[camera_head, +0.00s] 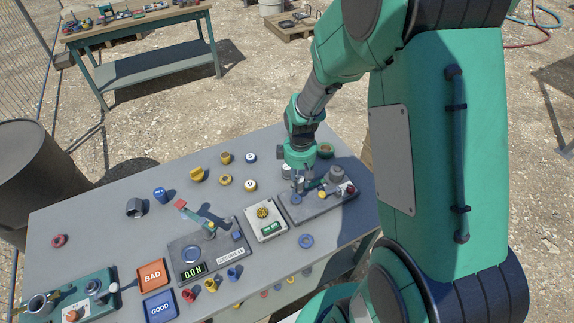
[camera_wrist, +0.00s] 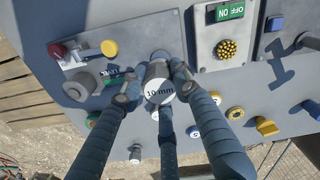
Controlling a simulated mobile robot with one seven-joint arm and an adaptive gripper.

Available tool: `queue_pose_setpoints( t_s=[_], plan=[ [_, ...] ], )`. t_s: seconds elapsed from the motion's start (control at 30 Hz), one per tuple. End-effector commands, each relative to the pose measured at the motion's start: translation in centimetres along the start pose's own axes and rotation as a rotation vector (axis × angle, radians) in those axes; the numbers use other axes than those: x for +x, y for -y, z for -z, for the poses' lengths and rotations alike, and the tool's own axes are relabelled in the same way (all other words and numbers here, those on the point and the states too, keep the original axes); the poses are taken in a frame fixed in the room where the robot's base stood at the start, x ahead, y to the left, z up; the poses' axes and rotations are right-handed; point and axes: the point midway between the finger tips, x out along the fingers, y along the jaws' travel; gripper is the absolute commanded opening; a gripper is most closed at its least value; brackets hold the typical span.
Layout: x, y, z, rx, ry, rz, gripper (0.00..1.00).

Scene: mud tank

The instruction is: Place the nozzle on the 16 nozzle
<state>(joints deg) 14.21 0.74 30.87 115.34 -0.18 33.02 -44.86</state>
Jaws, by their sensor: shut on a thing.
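My gripper (camera_wrist: 157,85) has its fingers closed around a grey round nozzle (camera_wrist: 158,92) marked "10 mm", seen end-on in the wrist view. In the head view my gripper (camera_head: 299,184) is low over the grey fixture plate (camera_head: 325,207) at the right of the table. A grey cylinder (camera_wrist: 80,87) stands on that plate, beside a small label partly hidden by a finger. A round grey-blue top (camera_wrist: 160,56) shows just beyond the held nozzle. I cannot read a "16" mark, and whether the nozzle touches anything below is hidden.
The plate carries a red knob (camera_wrist: 58,51) and a yellow knob (camera_wrist: 109,48). Beside it is a box with an ON/OFF switch (camera_wrist: 230,12) and a yellow studded button (camera_wrist: 227,49). Loose yellow and blue caps lie behind. A green ring (camera_head: 325,150) lies near the back edge.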

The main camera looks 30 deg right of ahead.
Motion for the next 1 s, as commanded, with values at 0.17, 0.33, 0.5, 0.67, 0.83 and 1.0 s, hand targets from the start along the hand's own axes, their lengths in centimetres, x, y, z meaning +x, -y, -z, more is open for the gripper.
queue_pose_setpoints(
  t_s=[0.17,0.33,0.5,0.67,0.83,1.0],
  plan=[
    [0.0,0.2,-0.1,0.0,0.0,0.0,0.04],
    [0.0,0.2,-0.1,0.0,0.0,0.0,0.04],
    [0.1,-0.1,0.2,0.0,0.0,0.0,0.04],
    [0.3,-1.2,1.3,0.0,0.0,0.0,0.04],
    [0.6,-3.1,3.2,-0.001,0.0,0.0,0.04],
    [0.8,-5.1,5.3,-0.001,0.0,0.0,0.04]
  ],
)
